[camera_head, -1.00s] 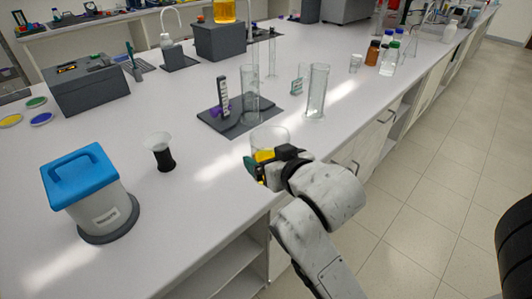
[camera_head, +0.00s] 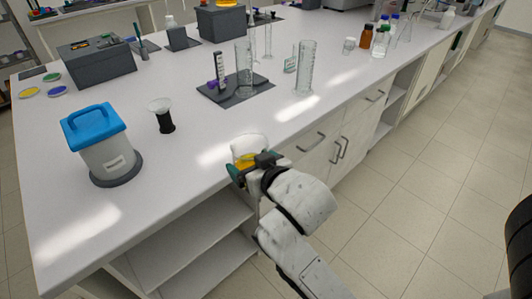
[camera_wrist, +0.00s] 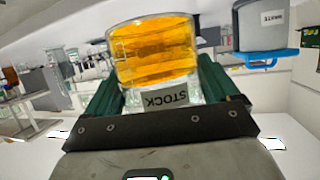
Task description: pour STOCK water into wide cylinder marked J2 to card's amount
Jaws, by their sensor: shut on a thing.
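My gripper (camera_head: 254,166) is shut on a clear beaker (camera_head: 249,146) of amber liquid, held near the bench's front edge. In the wrist view the beaker (camera_wrist: 155,50) bears a STOCK label (camera_wrist: 166,99) and sits between my two fingers. The beaker looks roughly upright. Two tall clear cylinders stand on the bench beyond it: one (camera_head: 244,72) at a dark mat, and a wider-looking one (camera_head: 304,68) to its right. I cannot read J2 or any amount.
A blue-lidded bin (camera_head: 104,145) stands at the left, and a dark-based funnel cup (camera_head: 162,116) near it. The dark mat (camera_head: 231,97) carries a black-and-white strip stand (camera_head: 220,70). Bottles (camera_head: 367,37) stand farther back. The bench between beaker and cylinders is clear.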

